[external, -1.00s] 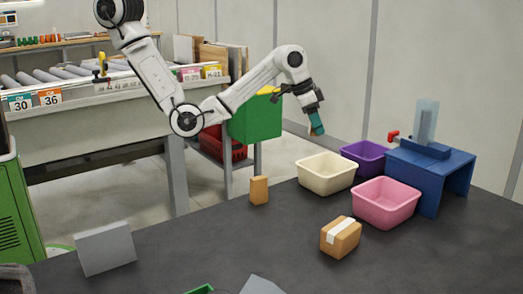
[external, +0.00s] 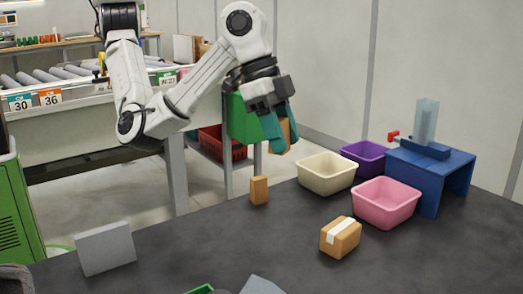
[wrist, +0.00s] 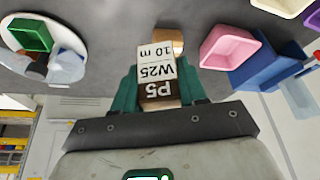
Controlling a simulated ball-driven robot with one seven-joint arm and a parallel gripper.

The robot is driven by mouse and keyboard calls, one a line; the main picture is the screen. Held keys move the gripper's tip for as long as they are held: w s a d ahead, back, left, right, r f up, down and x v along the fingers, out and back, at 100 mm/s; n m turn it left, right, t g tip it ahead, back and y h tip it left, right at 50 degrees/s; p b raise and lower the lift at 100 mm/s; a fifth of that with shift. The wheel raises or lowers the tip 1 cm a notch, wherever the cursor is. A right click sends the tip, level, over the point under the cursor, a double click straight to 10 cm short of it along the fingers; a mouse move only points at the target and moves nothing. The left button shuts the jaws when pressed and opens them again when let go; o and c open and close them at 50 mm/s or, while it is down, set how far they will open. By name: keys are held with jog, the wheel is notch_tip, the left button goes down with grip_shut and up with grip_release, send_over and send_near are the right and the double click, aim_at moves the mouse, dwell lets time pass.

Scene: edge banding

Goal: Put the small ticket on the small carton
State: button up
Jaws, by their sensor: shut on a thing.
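My gripper (external: 278,138) is shut on the small ticket, held in the air above the back of the dark table. In the wrist view the ticket (wrist: 157,62) is white with a dark band, and its print reads upside down: "P5", "W25", "10 m". Its brown back (external: 287,134) shows between the teal fingers in the external view. A tan carton with white tape (external: 340,238) sits on the table. A smaller plain brown block (external: 259,190) stands upright behind it to the left. In the wrist view a tan box (wrist: 176,38) is partly hidden behind the ticket.
Cream (external: 326,176), purple (external: 364,156) and pink (external: 386,204) bins stand right, beside a blue stand (external: 430,178). A grey panel (external: 105,249) stands front left. The table between panel and cartons is mostly clear.

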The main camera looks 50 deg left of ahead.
jog(key=shift+s+d+r, duration=0.1)
jog(key=shift+s+d, duration=0.05)
jog(key=shift+s, duration=0.55)
jog(key=b, duration=0.4)
send_near(353, 230)
jog(key=shift+w+d+f+b, duration=0.35)
jog(key=shift+d+f, duration=0.4)
jog(key=shift+d, duration=0.05)
jog(key=shift+w+d+f, duration=0.1)
jog(key=shift+d+f, duration=0.05)
jog(key=shift+f, duration=1.7)
jog(key=shift+w+f, duration=0.1)
jog(key=shift+f, duration=0.05)
jog(key=o, duration=1)
